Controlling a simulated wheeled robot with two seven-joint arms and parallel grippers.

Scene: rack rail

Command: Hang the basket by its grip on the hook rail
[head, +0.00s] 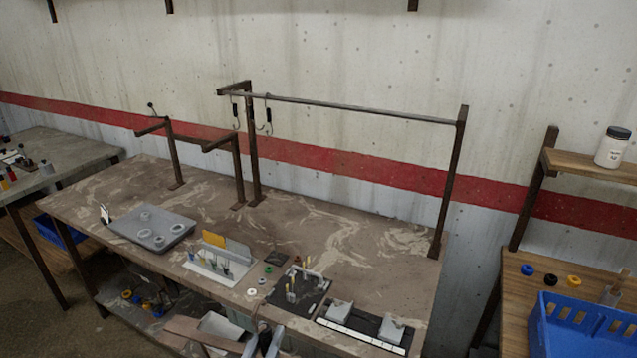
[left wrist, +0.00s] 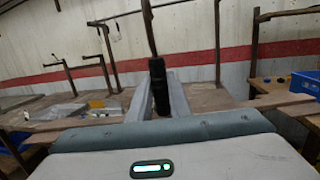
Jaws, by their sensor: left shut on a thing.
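The hook rail (head: 360,107) is a thin dark bar on posts at the back of the bench. Two dark hooks, the left one (head: 235,112) and the right one (head: 268,117), hang near its left end. My left gripper (head: 268,342) is at the bottom edge of the head view, in front of the bench and well below the rail. In the left wrist view its grey fingers are closed on the basket's black grip (left wrist: 158,84), with a dark rod rising from it. The basket's body cannot be made out clearly. My right gripper is not in view.
The bench (head: 340,235) carries a grey tray (head: 150,229), a small rack (head: 218,262) and dark tool holders (head: 300,290) along its front. Lower bracket posts (head: 175,155) stand left of the rail. A blue crate (head: 585,330) is at right. The bench below the rail is clear.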

